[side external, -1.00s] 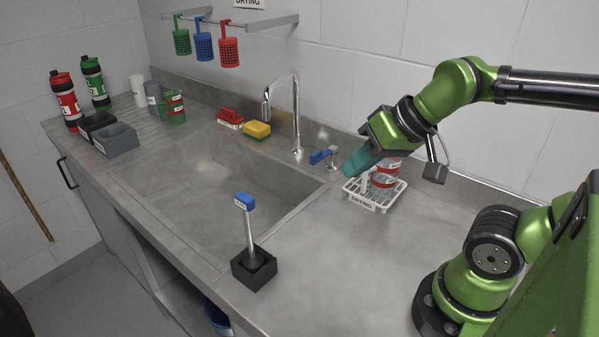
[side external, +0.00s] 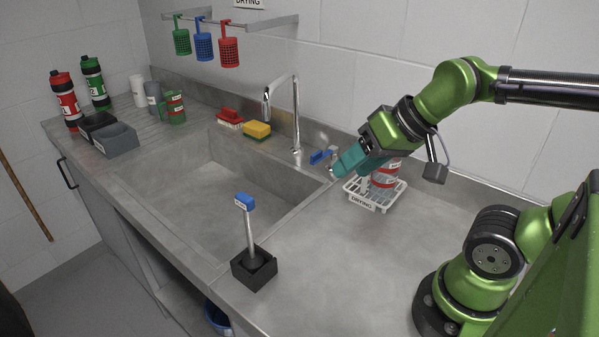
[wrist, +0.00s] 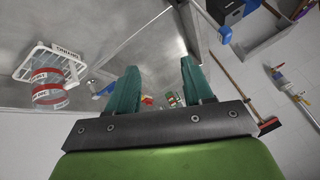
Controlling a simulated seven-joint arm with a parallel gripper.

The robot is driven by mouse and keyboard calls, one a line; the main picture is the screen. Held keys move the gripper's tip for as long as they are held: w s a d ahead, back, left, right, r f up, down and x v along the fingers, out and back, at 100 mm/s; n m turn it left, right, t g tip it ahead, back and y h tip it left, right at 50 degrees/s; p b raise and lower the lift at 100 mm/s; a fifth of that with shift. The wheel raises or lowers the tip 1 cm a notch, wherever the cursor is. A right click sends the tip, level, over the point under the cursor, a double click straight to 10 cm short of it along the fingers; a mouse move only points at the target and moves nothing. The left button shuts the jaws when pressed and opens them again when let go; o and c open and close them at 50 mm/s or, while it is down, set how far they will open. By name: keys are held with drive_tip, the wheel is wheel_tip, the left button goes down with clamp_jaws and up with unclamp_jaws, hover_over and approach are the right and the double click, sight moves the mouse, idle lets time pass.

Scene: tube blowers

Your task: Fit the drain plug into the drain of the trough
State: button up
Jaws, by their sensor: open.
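A metal rod with a blue labelled top (side external: 245,201), which looks like the drain plug, stands upright in a black block (side external: 254,269) on the counter at the front edge of the trough. Its blue top also appears at upper right in the wrist view (wrist: 225,35). The trough (side external: 205,205) is a steel basin sunk in the counter. Its drain cannot be made out. My gripper (side external: 337,168) has teal fingers and hangs by the trough's right back corner, well away from the rod. In the wrist view the gripper (wrist: 157,78) is open and empty.
A white drying rack (side external: 373,205) with a clear red-banded vessel (side external: 386,175) stands close beside my gripper. A blue lever (side external: 321,156) and a tall faucet (side external: 296,115) are behind the trough. A yellow sponge (side external: 257,129) sits at the back. The front right counter is clear.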

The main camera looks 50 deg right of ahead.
drive_tip(key=n+g+h, duration=0.2)
drive_tip(key=n+g, duration=0.2)
drive_tip(key=g, duration=0.2)
approach(246, 198)
drive_tip(key=f, duration=0.9)
drive_tip(key=shift+w, duration=0.4)
drive_tip(key=f, duration=0.2)
drive_tip(key=w+f, duration=0.1)
drive_tip(key=f, duration=0.2)
drive_tip(key=shift+d+f, duration=0.1)
drive_tip(key=shift+f, duration=0.05)
clamp_jaws()
